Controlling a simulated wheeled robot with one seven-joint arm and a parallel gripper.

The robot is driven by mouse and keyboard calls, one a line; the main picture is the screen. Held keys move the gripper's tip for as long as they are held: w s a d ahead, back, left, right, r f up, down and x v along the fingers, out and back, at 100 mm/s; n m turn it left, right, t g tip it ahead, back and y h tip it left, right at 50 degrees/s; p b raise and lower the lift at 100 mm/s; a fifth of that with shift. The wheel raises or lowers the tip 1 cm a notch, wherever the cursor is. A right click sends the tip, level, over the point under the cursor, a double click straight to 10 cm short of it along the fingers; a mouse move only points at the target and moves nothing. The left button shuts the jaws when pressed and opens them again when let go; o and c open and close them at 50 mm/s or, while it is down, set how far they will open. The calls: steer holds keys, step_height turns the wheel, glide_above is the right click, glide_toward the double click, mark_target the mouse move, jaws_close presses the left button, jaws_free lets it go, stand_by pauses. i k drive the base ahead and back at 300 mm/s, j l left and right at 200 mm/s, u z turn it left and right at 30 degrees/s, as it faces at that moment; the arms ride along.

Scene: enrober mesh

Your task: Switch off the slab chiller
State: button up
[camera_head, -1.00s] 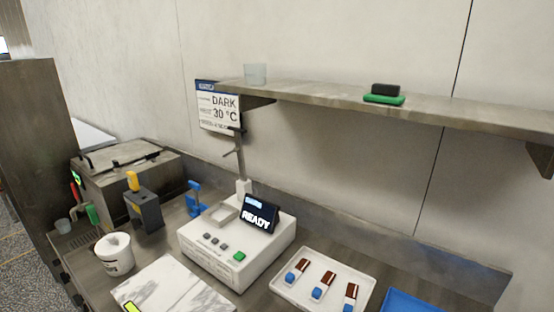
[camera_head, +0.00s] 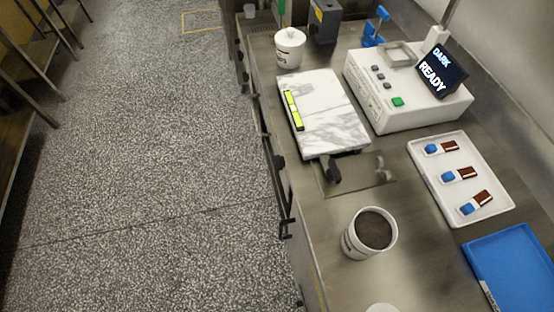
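The slab chiller appears to be the marble slab (camera_head: 330,115) set in the steel counter, but no label on it can be read. My gripper is not in view.
A white machine (camera_head: 405,90) with a READY screen (camera_head: 441,72) stands right of the slab. Open speckled floor (camera_head: 140,150) lies left.

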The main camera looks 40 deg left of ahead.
mark_target(278, 162)
steer(key=l+u, duration=0.3)
steer(key=u, duration=0.2)
steer(key=l+u, duration=0.3)
steer(key=u, duration=0.15)
steer(key=l+u, duration=0.25)
steer(key=u, duration=0.25)
steer(key=k, duration=0.05)
